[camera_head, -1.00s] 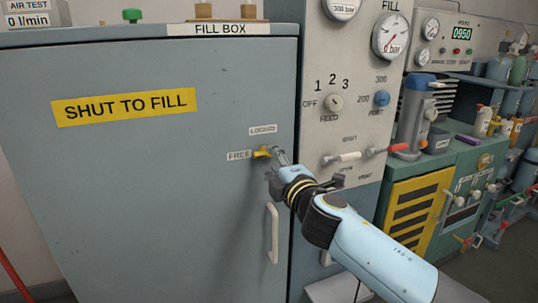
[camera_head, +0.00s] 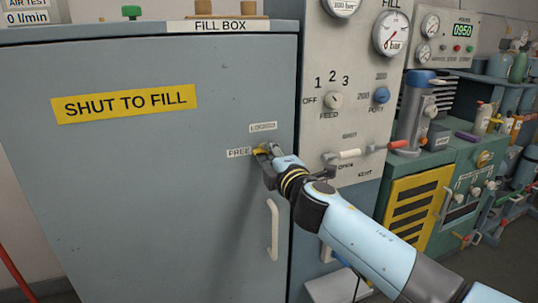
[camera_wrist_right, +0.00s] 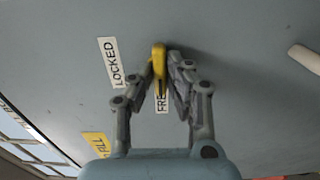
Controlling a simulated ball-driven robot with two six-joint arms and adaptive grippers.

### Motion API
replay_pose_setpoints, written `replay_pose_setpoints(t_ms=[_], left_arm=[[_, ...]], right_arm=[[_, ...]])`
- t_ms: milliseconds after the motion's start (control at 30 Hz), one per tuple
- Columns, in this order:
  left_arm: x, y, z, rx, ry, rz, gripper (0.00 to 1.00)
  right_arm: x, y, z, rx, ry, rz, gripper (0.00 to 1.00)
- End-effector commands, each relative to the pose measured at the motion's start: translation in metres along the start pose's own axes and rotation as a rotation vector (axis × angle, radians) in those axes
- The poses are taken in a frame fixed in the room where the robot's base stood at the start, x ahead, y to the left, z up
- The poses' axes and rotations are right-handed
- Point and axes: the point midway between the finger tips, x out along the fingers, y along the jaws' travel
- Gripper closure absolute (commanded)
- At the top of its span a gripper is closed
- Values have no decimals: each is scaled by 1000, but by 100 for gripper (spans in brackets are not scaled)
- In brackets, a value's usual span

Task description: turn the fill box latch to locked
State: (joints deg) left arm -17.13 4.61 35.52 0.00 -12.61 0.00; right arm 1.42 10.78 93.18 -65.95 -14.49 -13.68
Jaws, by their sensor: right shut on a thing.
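The fill box (camera_head: 150,200) is a grey cabinet with a shut door and a yellow "SHUT TO FILL" sign. Its yellow latch (camera_wrist_right: 158,62) sits between the fingers of my right gripper (camera_wrist_right: 160,70), which is shut on it. In the head view the latch (camera_head: 259,151) is mostly hidden by my right gripper (camera_head: 264,152). The latch lies by the FREE label (camera_head: 239,152); the LOCKED label (camera_head: 263,127) is just above. In the wrist view the latch covers part of the FREE label, and the LOCKED label (camera_wrist_right: 112,61) is to its left. My left gripper is not in view.
A white door handle (camera_head: 272,230) is below the latch. To the right stands a fill panel (camera_head: 345,110) with gauges, knobs and levers; my right arm passes in front of its lower part. A green bench (camera_head: 450,160) with bottles is farther right.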

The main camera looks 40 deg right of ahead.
Motion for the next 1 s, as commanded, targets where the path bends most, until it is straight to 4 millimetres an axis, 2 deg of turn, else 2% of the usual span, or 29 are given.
replay_pose_setpoints(t_ms=[367,1000], left_arm=[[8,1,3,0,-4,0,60],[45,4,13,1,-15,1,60]], right_arm=[[0,-3,0,95,0,-1,100],[0,-4,0,598,0,-2,100]])
